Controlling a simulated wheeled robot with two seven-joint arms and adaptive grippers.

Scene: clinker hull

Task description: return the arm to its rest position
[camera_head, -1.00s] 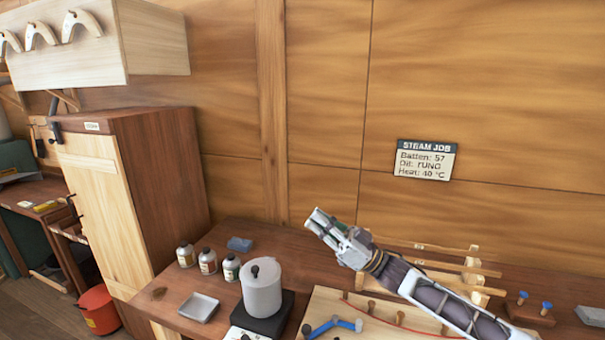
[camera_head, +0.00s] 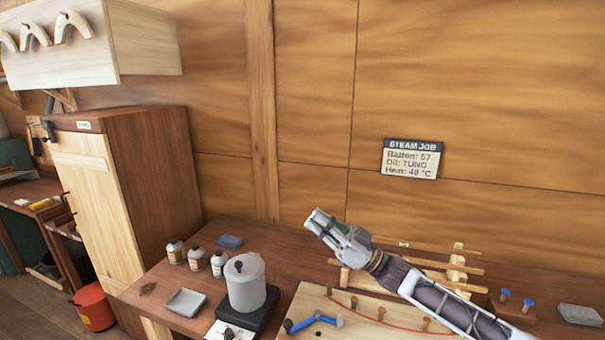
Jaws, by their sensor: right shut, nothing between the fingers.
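My right gripper (camera_head: 317,222) is shut and empty. It is held in the air above the back of the workbench, pointing up and to the left. Its arm comes in from the lower right and covers part of the wooden rack behind it. My left gripper is not in view.
On the bench (camera_head: 262,232) stand a lidded pot on a hot plate (camera_head: 246,283), several small bottles (camera_head: 196,258), a grey tray (camera_head: 186,302) and a blue block (camera_head: 230,241). A board with pegs (camera_head: 303,300), a batten rack (camera_head: 458,265) and a tall cabinet (camera_head: 158,190) flank them. A sign (camera_head: 411,159) hangs behind.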

